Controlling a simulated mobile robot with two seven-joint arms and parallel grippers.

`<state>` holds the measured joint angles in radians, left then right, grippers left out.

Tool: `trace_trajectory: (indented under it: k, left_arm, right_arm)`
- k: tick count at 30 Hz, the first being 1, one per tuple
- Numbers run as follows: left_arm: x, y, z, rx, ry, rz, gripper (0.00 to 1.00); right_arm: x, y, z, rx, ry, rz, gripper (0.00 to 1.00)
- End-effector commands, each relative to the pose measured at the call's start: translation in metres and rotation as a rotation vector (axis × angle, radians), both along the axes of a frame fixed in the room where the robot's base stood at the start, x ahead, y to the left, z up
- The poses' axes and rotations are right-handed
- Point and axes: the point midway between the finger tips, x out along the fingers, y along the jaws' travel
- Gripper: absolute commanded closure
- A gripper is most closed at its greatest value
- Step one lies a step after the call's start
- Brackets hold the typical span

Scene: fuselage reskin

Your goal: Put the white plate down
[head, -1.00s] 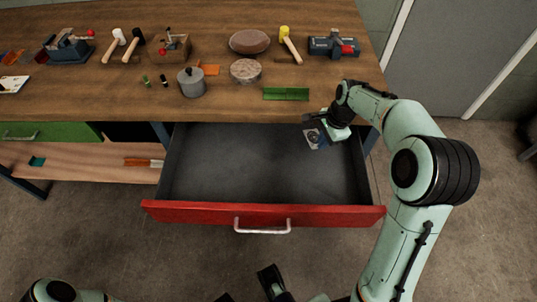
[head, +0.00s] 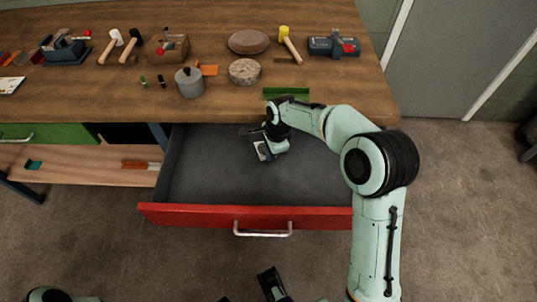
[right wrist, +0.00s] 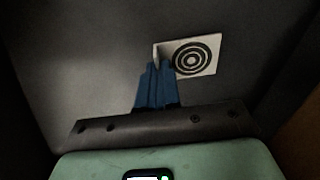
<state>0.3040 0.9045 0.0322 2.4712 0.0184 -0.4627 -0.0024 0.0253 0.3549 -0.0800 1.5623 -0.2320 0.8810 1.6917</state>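The white plate (right wrist: 205,50) is a small square with black concentric rings, clear in the right wrist view beside the blue fingertips. It also shows in the head view (head: 263,151), within the open red-fronted drawer's outline. My right gripper (head: 268,143) is over the drawer's middle, tilted down to the left. In the right wrist view its blue fingers (right wrist: 157,78) are close together on the plate's left edge. The fingers hide part of that edge. I cannot tell whether the plate touches the drawer floor.
The grey drawer floor (head: 210,178) is otherwise empty, behind its red front (head: 190,215). The wooden bench top (head: 110,80) above holds a grey pot (head: 190,85), a green block (head: 286,93), round discs, mallets and other tools. The bench edge runs close behind my right gripper.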

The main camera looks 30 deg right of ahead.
Motion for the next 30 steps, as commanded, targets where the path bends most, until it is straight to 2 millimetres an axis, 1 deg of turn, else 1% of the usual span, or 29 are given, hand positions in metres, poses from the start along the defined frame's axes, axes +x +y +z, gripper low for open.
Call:
trace_trajectory:
  k: [1, 7, 9, 11, 19, 23, 24, 25, 26, 30]
  left_arm:
    - [0.000, 0.000, 0.001, -0.001, 0.002, -0.001, 0.67]
    - [-0.003, -0.001, 0.002, -0.003, 0.008, -0.003, 0.67]
    - [0.001, 0.000, -0.002, 0.001, -0.003, 0.001, 0.67]
    - [0.003, 0.001, -0.003, 0.004, -0.009, 0.004, 0.67]
    - [0.003, 0.002, -0.003, 0.004, -0.010, 0.004, 0.67]
    - [0.006, 0.003, -0.005, 0.007, -0.015, 0.006, 0.67]
    - [0.006, 0.003, -0.005, 0.008, -0.016, 0.006, 0.67]
    - [0.006, 0.003, -0.005, 0.008, -0.016, 0.006, 0.67]
    - [0.006, 0.003, -0.005, 0.008, -0.016, 0.006, 0.67]
    - [0.006, 0.003, -0.005, 0.007, -0.015, 0.006, 0.67]
  right_arm:
    - [0.003, 0.005, 0.004, -0.055, 0.027, 0.011, 1.00]
    - [0.004, 0.005, 0.004, -0.255, 0.149, 0.005, 1.00]
    - [0.003, 0.003, -0.007, -0.246, 0.146, 0.000, 1.00]
    - [0.003, 0.003, -0.010, -0.245, 0.145, 0.001, 1.00]
    - [0.003, 0.003, -0.010, -0.243, 0.143, 0.002, 1.00]
    - [0.003, 0.003, -0.014, -0.243, 0.143, 0.002, 1.00]
    - [0.003, 0.003, -0.013, -0.242, 0.143, 0.002, 0.87]
    - [0.003, 0.003, -0.013, -0.242, 0.143, 0.002, 0.77]
    - [0.003, 0.003, -0.013, -0.242, 0.143, 0.002, 0.71]
    - [0.003, 0.003, -0.013, -0.242, 0.143, 0.002, 0.71]
